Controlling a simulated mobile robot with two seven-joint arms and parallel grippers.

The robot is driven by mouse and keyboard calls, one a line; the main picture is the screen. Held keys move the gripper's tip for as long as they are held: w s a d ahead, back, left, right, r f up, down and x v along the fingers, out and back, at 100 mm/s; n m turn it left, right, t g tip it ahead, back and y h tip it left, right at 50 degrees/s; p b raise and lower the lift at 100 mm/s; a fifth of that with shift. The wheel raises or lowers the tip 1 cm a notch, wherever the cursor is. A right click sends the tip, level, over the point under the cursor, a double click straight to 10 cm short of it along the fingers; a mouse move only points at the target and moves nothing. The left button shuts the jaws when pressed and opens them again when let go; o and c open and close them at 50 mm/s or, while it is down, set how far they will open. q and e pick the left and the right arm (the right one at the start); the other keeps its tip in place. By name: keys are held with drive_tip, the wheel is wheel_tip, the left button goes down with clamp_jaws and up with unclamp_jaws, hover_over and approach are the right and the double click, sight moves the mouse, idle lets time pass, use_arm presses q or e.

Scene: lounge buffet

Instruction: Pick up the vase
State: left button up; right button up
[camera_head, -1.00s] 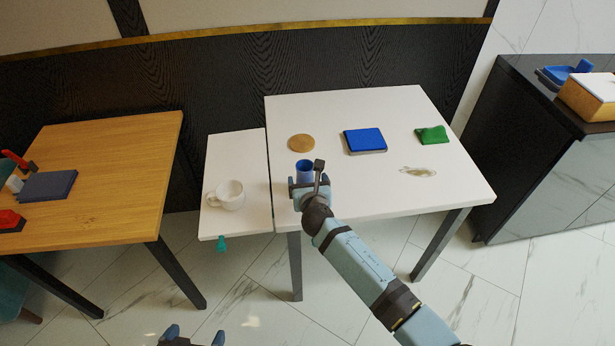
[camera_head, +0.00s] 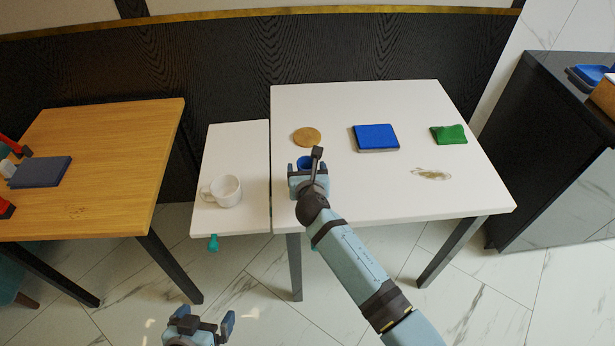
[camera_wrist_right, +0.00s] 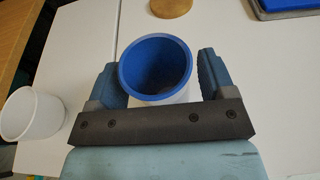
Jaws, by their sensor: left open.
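The vase is a round vessel with a blue inside (camera_head: 304,162), near the left edge of the white table; in the right wrist view its blue rim and inside (camera_wrist_right: 155,65) face me and its lower outside looks white. My right gripper (camera_head: 307,172) is at the vase, with its fingers on either side of it. In the right wrist view my right gripper (camera_wrist_right: 160,85) is open around the vase, with a small gap at the right finger. The vase's lower part is hidden. My left gripper (camera_head: 206,320) is open and empty, low in front of the tables.
A white mug (camera_head: 226,191) stands on the lower side surface (camera_head: 235,150). A wooden table (camera_head: 110,150) is left.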

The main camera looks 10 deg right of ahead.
use_arm(q)
drive_tip(key=shift+s+a+f, duration=0.1)
drive_tip(key=shift+a+f, duration=0.05)
drive_tip(key=shift+a, duration=0.05)
use_arm(e)
drive_tip(key=c, duration=0.9)
drive_tip(key=shift+o, duration=0.2)
drive_tip(key=shift+r, duration=0.7)
use_arm(q)
wheel_tip(320, 180, up, 3)
drive_tip(key=p, duration=0.4)
drive_tip(key=shift+a+m, duration=0.1)
drive_tip(key=shift+m, duration=0.2)
use_arm(e)
wheel_tip(320, 180, up, 19)
drive_tip(key=shift+f, duration=0.2)
